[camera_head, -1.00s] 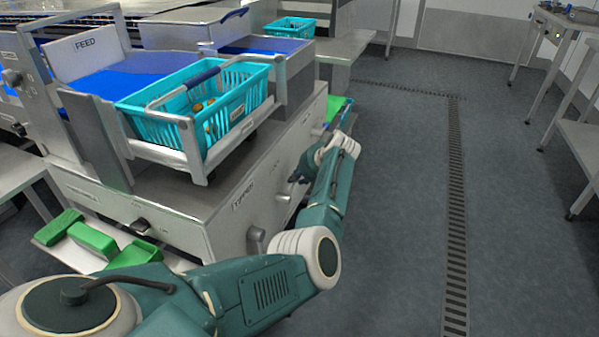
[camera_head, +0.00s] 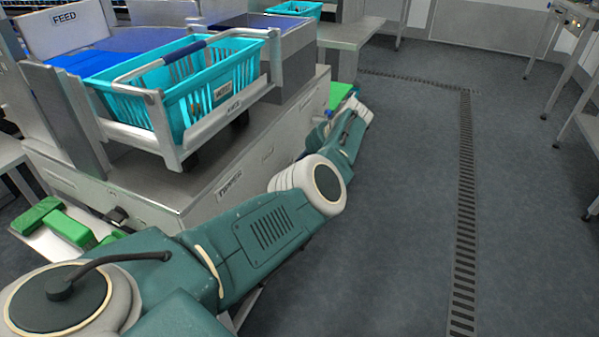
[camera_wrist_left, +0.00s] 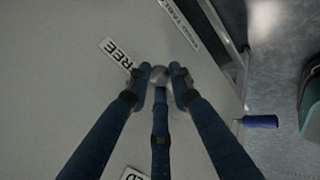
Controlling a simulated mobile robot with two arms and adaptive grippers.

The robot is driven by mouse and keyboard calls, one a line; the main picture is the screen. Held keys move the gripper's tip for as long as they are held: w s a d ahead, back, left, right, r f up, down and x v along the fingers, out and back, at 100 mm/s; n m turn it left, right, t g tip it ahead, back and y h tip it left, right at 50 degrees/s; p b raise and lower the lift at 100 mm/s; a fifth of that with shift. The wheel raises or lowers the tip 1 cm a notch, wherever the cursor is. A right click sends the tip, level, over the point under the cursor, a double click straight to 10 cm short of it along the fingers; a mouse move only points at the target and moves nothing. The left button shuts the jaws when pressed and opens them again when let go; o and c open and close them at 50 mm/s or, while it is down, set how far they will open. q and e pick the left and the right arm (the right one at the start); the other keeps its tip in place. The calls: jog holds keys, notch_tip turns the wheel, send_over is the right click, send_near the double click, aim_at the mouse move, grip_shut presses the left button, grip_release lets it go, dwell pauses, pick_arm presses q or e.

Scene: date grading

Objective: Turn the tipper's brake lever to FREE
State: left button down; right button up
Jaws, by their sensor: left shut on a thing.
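The tipper (camera_head: 150,202) is a grey metal box with a TIPPER label on its side. A turquoise basket (camera_head: 181,93) sits in its cradle above. In the head view my left arm hides the gripper and lever. My right gripper is not in view.
A dark blue handle (camera_wrist_left: 260,121) sticks out right of the fingers in the wrist view. Green blocks (camera_head: 68,227) lie on a low shelf at left. A floor drain (camera_head: 466,200) runs through open grey floor. A metal table (camera_head: 575,60) stands at far right.

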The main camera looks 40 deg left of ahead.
pick_arm(q)
jog(key=shift+s+d+f, duration=0.2)
jog(key=shift+f, duration=0.15)
jog(key=c, duration=1.7)
grip_release()
jog(key=shift+o, duration=0.8)
jog(key=shift+a+r, duration=0.15)
jog(key=shift+r, duration=0.1)
jog(key=v, duration=1.2)
jog(key=shift+w, duration=0.1)
